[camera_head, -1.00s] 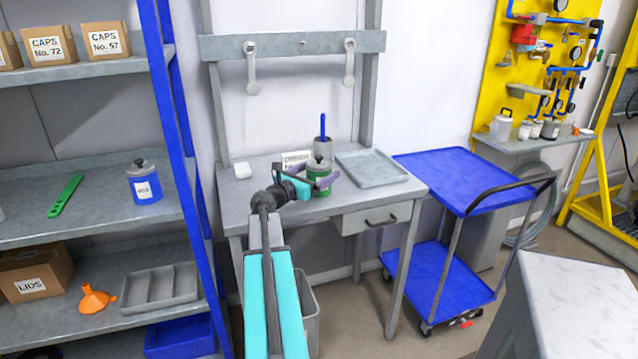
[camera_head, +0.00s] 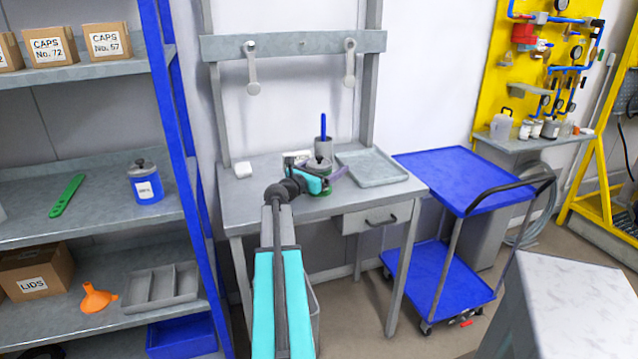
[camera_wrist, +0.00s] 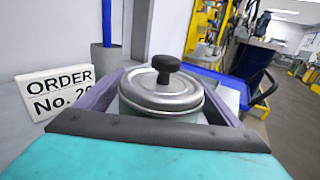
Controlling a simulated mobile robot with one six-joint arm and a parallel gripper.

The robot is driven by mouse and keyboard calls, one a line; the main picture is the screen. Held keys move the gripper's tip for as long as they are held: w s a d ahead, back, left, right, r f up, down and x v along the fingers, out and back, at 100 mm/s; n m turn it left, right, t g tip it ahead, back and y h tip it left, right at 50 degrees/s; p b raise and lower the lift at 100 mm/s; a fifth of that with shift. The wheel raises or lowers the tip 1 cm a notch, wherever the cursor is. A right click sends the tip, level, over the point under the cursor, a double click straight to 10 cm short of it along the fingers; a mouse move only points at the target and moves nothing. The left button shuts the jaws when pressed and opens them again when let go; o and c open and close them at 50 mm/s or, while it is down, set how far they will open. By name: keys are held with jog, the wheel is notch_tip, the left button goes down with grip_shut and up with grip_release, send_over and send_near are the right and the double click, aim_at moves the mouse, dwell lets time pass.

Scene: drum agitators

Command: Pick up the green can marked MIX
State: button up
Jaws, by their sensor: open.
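The green can (camera_head: 318,190) stands upright on the grey workbench (camera_head: 245,205); in the head view most of it is hidden behind my gripper (camera_head: 326,176). My gripper (camera_wrist: 165,88) is open, with one purple finger on each side of the can. I cannot tell whether either finger touches it.
An order sign (camera_wrist: 58,90) and a grey cup with a blue stick (camera_head: 323,148) stand close behind the can. A grey tray (camera_head: 372,168) lies to the right. A blue can (camera_head: 146,182) stands on the left shelf. A blue cart (camera_head: 465,178) stands right of the bench.

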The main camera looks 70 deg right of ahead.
jog(key=c, duration=1.5)
jog(key=shift+r, duration=0.2)
jog(key=shift+r, duration=4.85)
